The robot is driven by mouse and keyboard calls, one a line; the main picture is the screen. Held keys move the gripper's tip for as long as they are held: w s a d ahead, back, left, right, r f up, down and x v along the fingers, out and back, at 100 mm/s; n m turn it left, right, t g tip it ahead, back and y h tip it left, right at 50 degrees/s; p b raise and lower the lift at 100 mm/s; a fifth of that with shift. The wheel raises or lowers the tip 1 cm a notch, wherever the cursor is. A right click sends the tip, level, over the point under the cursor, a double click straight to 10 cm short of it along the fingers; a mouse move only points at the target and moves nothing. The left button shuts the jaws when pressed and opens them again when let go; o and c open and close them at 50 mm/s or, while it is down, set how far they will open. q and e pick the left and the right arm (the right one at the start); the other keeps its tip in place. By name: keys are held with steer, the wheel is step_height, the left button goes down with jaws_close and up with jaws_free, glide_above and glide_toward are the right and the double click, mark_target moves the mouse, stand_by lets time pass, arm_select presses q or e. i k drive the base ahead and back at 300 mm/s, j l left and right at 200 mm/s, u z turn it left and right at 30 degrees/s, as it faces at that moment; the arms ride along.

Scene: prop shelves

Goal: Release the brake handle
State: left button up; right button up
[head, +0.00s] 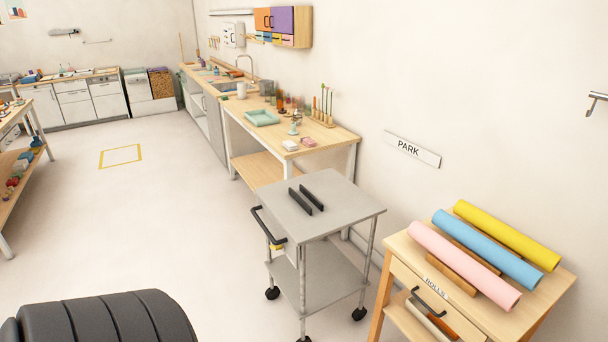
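A grey metal cart (335,207) on black casters stands right of centre, next to the wall. A black push handle (266,230) is fixed on its left side. A small yellow part (278,246) sits just below that handle and may be the brake handle; it is too small to tell its position. Two black upright bars (306,199) stand on the cart top. Neither of my grippers shows in the head view.
A PARK sign (412,149) is on the wall behind the cart. A wooden rolls stand (392,262) with pink, blue and yellow rolls is close on the right. A workbench (318,142) stands behind. The floor left of the cart is clear, with a yellow outlined square (120,148).

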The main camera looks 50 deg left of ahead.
mark_target(280, 246)
steer(key=u, duration=1.7)
